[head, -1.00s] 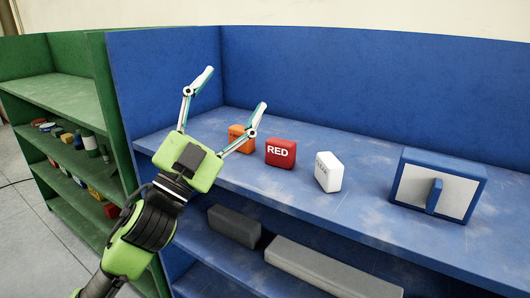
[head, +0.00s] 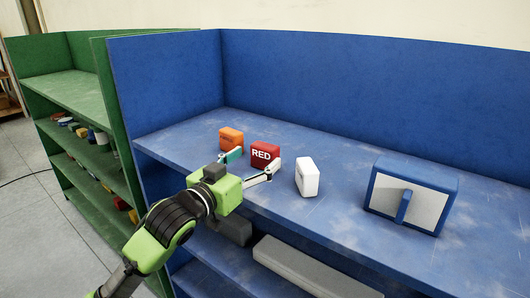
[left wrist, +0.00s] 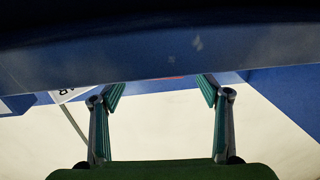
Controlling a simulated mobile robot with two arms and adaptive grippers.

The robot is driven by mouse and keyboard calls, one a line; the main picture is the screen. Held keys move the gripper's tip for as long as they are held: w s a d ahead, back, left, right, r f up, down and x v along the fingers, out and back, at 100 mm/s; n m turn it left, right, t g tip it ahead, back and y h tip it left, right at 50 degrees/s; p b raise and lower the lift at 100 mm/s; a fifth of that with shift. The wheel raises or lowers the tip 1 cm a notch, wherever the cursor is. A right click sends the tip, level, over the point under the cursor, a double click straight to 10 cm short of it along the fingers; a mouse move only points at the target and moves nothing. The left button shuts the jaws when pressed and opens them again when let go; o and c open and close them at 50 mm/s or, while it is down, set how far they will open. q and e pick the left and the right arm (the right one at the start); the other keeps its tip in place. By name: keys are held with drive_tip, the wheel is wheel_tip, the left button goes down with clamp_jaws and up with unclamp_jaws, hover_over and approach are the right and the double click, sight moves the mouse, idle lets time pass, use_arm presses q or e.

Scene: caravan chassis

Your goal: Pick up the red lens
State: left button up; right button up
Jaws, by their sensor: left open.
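The red lens (head: 265,153), a small red block marked "RED", stands upright on the top of the blue shelf (head: 330,222). My left gripper (head: 250,162) is open and empty at the shelf's front edge, in front of the red lens. In the head view one finger lies left of the lens and the other overlaps its lower right; I cannot tell whether they touch it. In the left wrist view the open fingers (left wrist: 160,90) show with only a thin red sliver (left wrist: 172,78) between them. My right gripper is not in view.
An orange block (head: 231,138) stands left of the red lens and a white block (head: 307,178) to its right. Grey bars (head: 310,268) lie on the lower shelf. A green shelf (head: 80,95) stands at left.

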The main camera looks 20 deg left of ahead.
sight(261, 154)
use_arm(q)
drive_tip(key=shift+w+d+r, duration=0.1)
drive_tip(key=shift+w, duration=0.3)
drive_tip(key=p+x, duration=0.2)
drive_tip(key=x, duration=0.2)
drive_tip(key=shift+w+p, duration=0.15)
drive_tip(key=shift+p, duration=0.15)
drive_tip(key=shift+w, duration=0.3)
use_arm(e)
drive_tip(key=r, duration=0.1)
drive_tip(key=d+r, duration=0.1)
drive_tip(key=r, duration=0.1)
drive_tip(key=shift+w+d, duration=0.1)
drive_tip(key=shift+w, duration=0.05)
use_arm(q)
drive_tip(key=c, duration=1.2)
